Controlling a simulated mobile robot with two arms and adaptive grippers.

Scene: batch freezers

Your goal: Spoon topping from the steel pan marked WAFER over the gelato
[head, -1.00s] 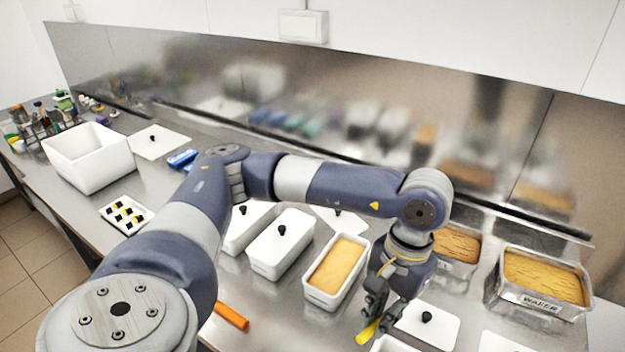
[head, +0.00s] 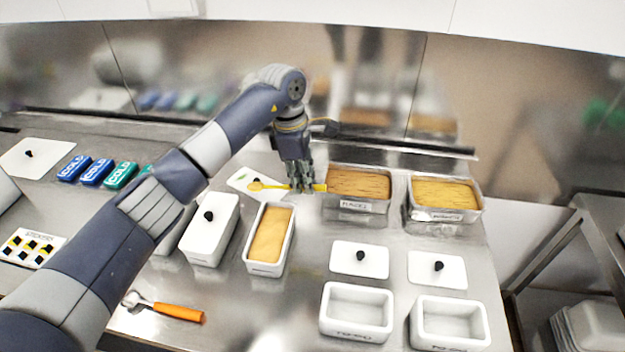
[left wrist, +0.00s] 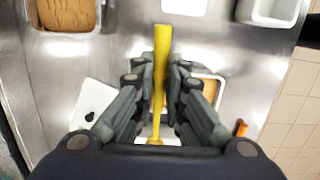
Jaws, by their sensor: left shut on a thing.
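My left gripper (head: 301,188) is shut on a yellow spoon (head: 273,187), held level, its bowl end to the left and handle end to the right. In the left wrist view the spoon (left wrist: 162,55) lies between the fingers. The gripper is behind and right of the gelato (head: 270,233), which is yellow-orange in a long white tub (head: 264,269). The steel pan (head: 425,214) at the far right, its label too small to read now but showing WAFER earlier, holds golden topping (head: 445,193) and is apart from the gripper. My right gripper is out of view.
A second steel pan (head: 343,205) with browner topping stands just right of the gripper. Lids (head: 345,262) and two empty white tubs (head: 375,333) stand in front. A scoop with orange handle (head: 180,313) lies front left. A lidded tub (head: 218,250) stands left of the gelato.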

